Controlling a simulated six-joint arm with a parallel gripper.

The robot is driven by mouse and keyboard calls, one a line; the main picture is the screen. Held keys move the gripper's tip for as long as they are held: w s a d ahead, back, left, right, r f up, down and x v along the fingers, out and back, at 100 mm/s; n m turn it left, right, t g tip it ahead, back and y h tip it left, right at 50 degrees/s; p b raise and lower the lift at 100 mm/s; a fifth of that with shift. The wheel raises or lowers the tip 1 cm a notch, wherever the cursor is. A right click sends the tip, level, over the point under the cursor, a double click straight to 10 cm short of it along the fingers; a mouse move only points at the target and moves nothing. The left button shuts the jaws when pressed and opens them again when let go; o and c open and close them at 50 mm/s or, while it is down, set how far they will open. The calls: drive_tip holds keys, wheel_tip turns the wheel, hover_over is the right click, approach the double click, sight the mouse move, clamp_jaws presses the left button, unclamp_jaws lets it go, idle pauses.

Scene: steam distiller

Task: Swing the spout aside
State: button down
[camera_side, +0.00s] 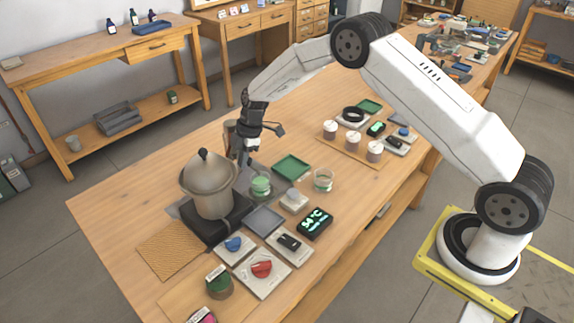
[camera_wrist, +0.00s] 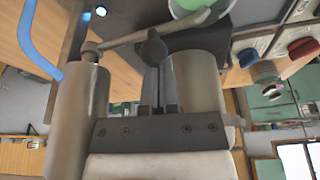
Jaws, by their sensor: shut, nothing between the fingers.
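The spout (camera_wrist: 122,40) is a thin grey rod in the wrist view. It runs from a pivot on top of a grey cylinder (camera_wrist: 78,118) toward a glass with green contents (camera_wrist: 186,8). A dark knob (camera_wrist: 152,47) sits along the rod. My gripper (camera_wrist: 160,70) is shut and empty, its fingertips close to the knob; I cannot tell whether they touch it. In the side view my gripper (camera_side: 248,155) is low beside the lidded metal pot (camera_side: 212,185), above and behind the green glass (camera_side: 261,184). The spout is hard to make out there.
A blue tube (camera_wrist: 36,42) curves at the left of the wrist view. Near the pot are a green tray (camera_side: 291,167), a clear glass (camera_side: 324,180), a display reading 54 °C (camera_side: 315,222) and knob plates with a blue knob (camera_side: 234,243) and a red knob (camera_side: 262,268). Table space at left is bare.

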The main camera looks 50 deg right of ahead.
drive_tip(key=shift+s+d+n, duration=0.1)
drive_tip(key=shift+d+n, duration=0.3)
drive_tip(key=shift+n, duration=0.3)
idle(0.6)
drive_tip(key=d+n, duration=0.1)
drive_tip(key=n+g, duration=0.1)
drive_tip(key=n, duration=0.1)
drive_tip(key=shift+d, duration=0.35)
drive_tip(key=shift+w+d+n+g+h, duration=0.1)
drive_tip(key=shift+w+d+n+g, duration=0.25)
drive_tip(key=shift+d+n, duration=0.4)
drive_tip(key=shift+w+d+n+g+h, duration=0.1)
drive_tip(key=shift+w+d+n+g, duration=0.1)
drive_tip(key=shift+w+d+n, duration=0.45)
drive_tip(key=shift+w+d+n+g+h, duration=0.1)
drive_tip(key=shift+w+d+n+g, duration=0.15)
drive_tip(key=shift+d+n, duration=0.6)
drive_tip(key=shift+w, duration=0.1)
drive_tip(key=a+v, duration=0.1)
drive_tip(key=v, duration=0.8)
drive_tip(key=shift+w+r, duration=0.4)
drive_tip(key=shift+w, duration=0.05)
drive_tip(key=shift+d, duration=0.15)
